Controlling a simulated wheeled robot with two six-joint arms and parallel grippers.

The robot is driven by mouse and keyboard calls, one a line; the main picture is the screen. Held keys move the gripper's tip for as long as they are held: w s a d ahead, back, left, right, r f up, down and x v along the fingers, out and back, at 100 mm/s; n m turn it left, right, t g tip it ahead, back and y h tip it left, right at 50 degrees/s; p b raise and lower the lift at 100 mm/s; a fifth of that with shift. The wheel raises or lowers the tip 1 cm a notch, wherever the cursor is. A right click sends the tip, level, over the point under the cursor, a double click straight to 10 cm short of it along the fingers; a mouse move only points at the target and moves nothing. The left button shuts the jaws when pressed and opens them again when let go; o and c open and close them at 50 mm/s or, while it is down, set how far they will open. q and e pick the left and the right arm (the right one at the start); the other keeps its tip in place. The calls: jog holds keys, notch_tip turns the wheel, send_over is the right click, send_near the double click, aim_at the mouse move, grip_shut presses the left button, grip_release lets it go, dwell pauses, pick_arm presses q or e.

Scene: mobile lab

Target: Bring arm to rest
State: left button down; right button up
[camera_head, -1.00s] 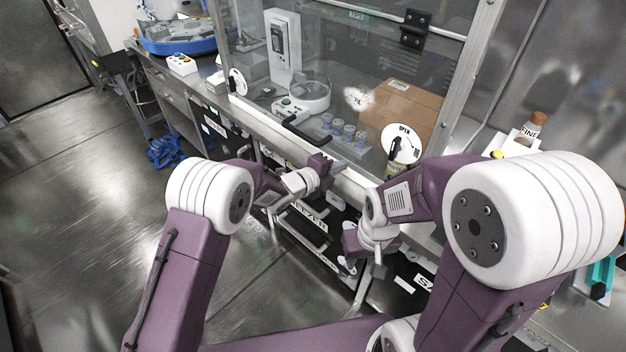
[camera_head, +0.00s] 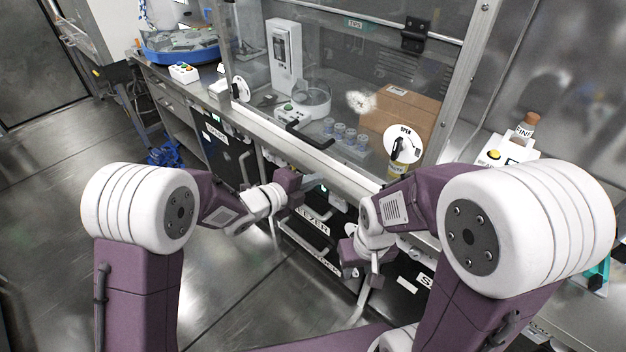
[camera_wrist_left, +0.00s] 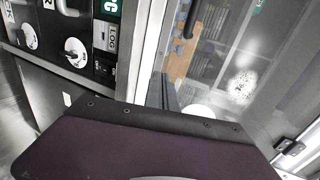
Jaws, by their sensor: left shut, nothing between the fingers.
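My left gripper (camera_head: 290,183) is at the end of my left arm, in front of the glass-fronted cabinet and above the dark labelled units below it. It is shut with nothing held. My right gripper (camera_head: 355,252) hangs lower, at the middle of the head view, in front of the same dark units. Its fingers are small and partly hidden by its own wrist, so I cannot tell its opening.
The cabinet holds a cardboard box (camera_head: 403,112), several small vials (camera_head: 345,134) and a white device (camera_head: 284,52). A blue tub (camera_head: 178,48) and a button box (camera_head: 184,73) stand on the back left counter. A brown-capped bottle (camera_head: 526,126) stands at right.

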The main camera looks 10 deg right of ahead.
pick_arm(q)
jog(key=w+a+r+n+t+y+p, duration=0.2)
jog(key=w+a+r+n+t+p, duration=0.15)
jog(key=a+r+p, duration=0.8)
jog(key=a+r+n+y+b, duration=0.2)
jog(key=a+r+n+y, duration=0.15)
jog(key=a+n, duration=0.2)
jog(key=s+a+f+n+g+y+p, duration=0.2)
jog(key=s+a+f+n+g+y, duration=0.3)
jog(key=s+a+n, duration=0.6)
jog(key=s+f+n+g, duration=0.2)
jog(key=s+f+n, duration=0.2)
jog(key=s, duration=0.3)
jog(key=s+a+f+n+g, duration=0.1)
jog(key=s+f+n+g, duration=0.2)
jog(key=s+n, duration=0.2)
jog(key=shift+s+a+f+g+y, duration=0.15)
jog(key=shift+s+f+g+y, duration=0.2)
jog(key=shift+s, duration=0.75)
